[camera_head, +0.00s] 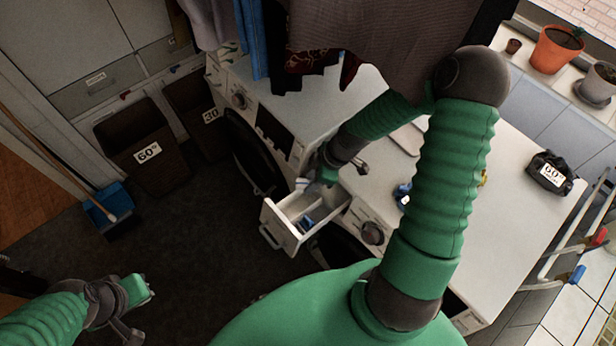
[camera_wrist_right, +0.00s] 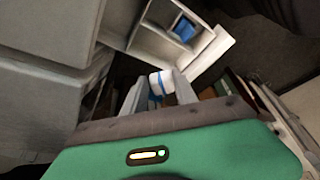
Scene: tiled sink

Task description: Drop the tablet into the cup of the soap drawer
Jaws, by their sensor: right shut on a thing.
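The white soap drawer (camera_head: 276,236) is pulled out of the washing machine front. It also shows in the wrist view (camera_wrist_right: 153,45), split into compartments, with a blue piece (camera_wrist_right: 184,29) in one of them. I cannot tell which part is the cup. My right gripper (camera_head: 306,187) is at the drawer's far side in the head view. In the wrist view its fingers (camera_wrist_right: 159,88) are shut on the tablet (camera_wrist_right: 161,82), white with a blue band. The tablet appears beside the drawer's edge there, not in a compartment. My left gripper (camera_head: 142,288) is at lower left, away from the drawer; its jaw opening is unclear.
Two white machines stand side by side, with a wide white top (camera_head: 500,215) at right. A black item marked 60 (camera_head: 550,172) sits on it. Dark cloth (camera_head: 365,45) hangs above. The dark floor between is clear.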

